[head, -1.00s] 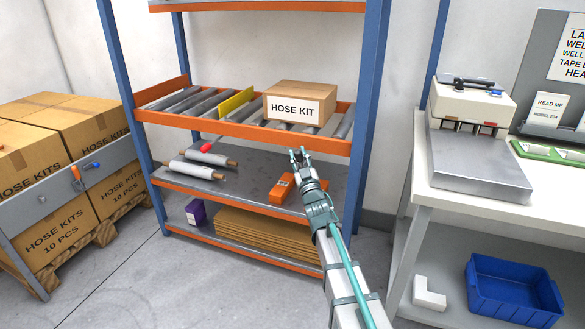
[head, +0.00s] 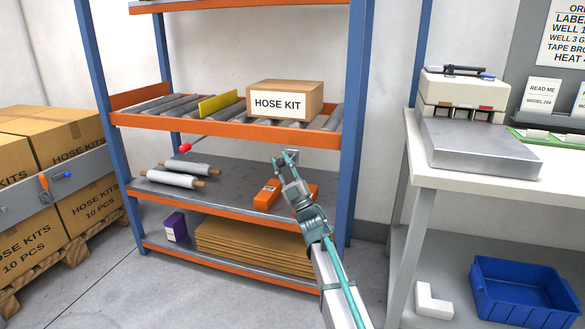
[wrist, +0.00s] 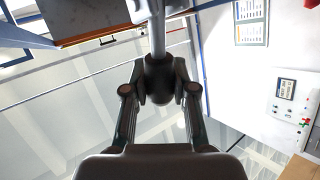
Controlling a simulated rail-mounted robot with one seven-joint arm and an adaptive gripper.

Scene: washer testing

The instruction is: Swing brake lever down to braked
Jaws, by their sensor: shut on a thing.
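A lever with a red knob (head: 185,148) sticks out below the left part of the roller shelf's front edge; its thin rod rises to the right. It looks like the brake lever, but no label shows. My gripper (head: 285,158) is well to the right of the knob, apart from it, just below the shelf edge and under the box. In the wrist view my gripper (wrist: 158,90) is shut, its fingers closing on a dark rounded piece at the end of a grey rod (wrist: 157,35). I cannot tell what this rod belongs to.
The orange-edged roller shelf (head: 225,129) carries a HOSE KIT box (head: 284,101) and a yellow plate (head: 222,103). Below are white rolls (head: 172,178) and an orange tool (head: 268,194). A workbench (head: 480,170) stands right, stacked cartons (head: 75,160) left.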

